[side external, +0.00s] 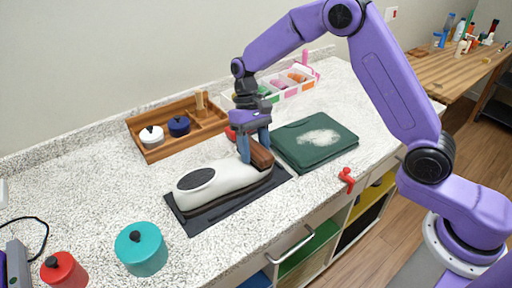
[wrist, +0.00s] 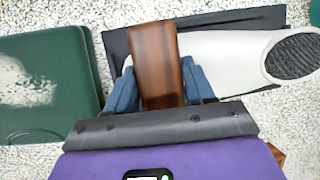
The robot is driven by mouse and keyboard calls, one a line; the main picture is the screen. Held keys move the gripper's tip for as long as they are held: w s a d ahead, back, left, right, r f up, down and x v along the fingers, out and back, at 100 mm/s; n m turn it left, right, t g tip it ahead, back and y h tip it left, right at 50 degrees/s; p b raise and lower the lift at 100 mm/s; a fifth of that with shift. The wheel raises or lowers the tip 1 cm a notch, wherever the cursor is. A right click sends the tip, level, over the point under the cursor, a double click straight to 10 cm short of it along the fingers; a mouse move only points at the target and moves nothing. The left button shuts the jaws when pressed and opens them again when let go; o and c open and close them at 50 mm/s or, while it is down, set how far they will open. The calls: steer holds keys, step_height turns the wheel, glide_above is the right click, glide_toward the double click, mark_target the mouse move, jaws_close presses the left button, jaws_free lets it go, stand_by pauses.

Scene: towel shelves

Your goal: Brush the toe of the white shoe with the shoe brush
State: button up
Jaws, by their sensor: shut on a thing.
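The white shoe (side external: 222,179) lies on a dark mat (side external: 215,214) on the speckled counter. Its dark oval opening faces left in the side view, and its toe end is toward my gripper. In the wrist view the shoe (wrist: 225,52) is right of the brush. My gripper (side external: 254,150) is shut on the brown wooden shoe brush (side external: 262,157), which sits at the shoe's right end. The brush (wrist: 157,62) shows between the blue fingers in the wrist view. Its bristles are hidden, and I cannot tell whether they touch the shoe.
A dark green folded item (side external: 318,150) with a white patch lies right of the mat. A wooden tray (side external: 172,148) with small lidded pots stands behind. A teal pot (side external: 141,252), a red pot (side external: 62,270) and a red clamp-like object (side external: 347,180) are near the front edge.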

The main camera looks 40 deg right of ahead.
steer(key=shift+s+a, duration=0.1)
steer(key=shift+a, duration=0.4)
steer(key=shift+r, duration=0.3)
steer(key=shift+d+r, duration=0.2)
steer(key=shift+r, duration=0.7)
steer(key=shift+d+r, duration=0.25)
steer(key=shift+r, duration=0.65)
steer(key=shift+d+r, duration=0.2)
steer(key=shift+r, duration=0.7)
steer(key=shift+d, duration=0.1)
steer(key=shift+d+f, duration=0.45)
steer(key=shift+f, duration=0.4)
steer(key=shift+d+f, duration=0.4)
steer(key=shift+f, duration=0.5)
steer(key=shift+d+f, duration=0.45)
steer(key=shift+f, duration=0.4)
steer(key=shift+a+f, duration=0.1)
steer(key=shift+f, duration=0.55)
steer(key=shift+a, duration=0.15)
